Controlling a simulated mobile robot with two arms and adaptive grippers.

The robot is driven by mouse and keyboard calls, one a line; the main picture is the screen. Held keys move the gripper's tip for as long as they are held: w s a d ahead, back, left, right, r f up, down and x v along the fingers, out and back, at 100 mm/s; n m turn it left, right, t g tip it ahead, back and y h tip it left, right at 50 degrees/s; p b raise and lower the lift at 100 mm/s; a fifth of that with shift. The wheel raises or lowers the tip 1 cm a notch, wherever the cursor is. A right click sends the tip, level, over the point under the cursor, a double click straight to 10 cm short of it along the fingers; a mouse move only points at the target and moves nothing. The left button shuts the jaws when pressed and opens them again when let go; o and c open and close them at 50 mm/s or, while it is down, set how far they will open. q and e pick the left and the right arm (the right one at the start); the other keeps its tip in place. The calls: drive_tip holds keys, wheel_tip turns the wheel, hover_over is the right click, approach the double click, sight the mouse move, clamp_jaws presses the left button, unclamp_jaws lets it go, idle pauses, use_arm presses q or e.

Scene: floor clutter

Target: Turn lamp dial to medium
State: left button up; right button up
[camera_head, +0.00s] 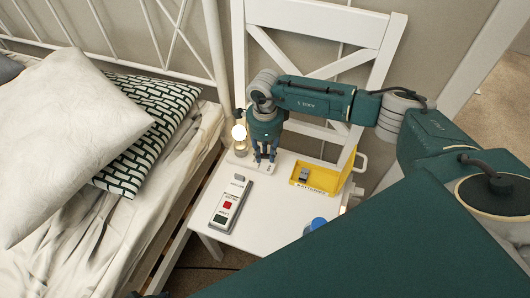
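A small lamp with a glowing round bulb (239,132) stands at the back left of the white chair seat. Its pale base (238,160) reaches right, under my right gripper. My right gripper (265,157) points down over the right end of this base, close to it. Its fingers look slightly apart, but I cannot tell whether they hold anything. No dial can be made out; that end of the base is partly hidden by the fingers. My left gripper is not recognisable in the view.
The white chair seat (262,222) carries a grey-white device (230,205) with red and dark green patches, a yellow tray (322,181) holding a small grey item, and a blue round object (318,223). The chair back (318,18) rises behind. A bed with pillows (75,140) is at left.

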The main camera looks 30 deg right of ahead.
sight(265, 156)
wheel_tip(265, 156, up, 12)
idle(0.4)
drive_tip(key=shift+f, duration=0.1)
idle(0.3)
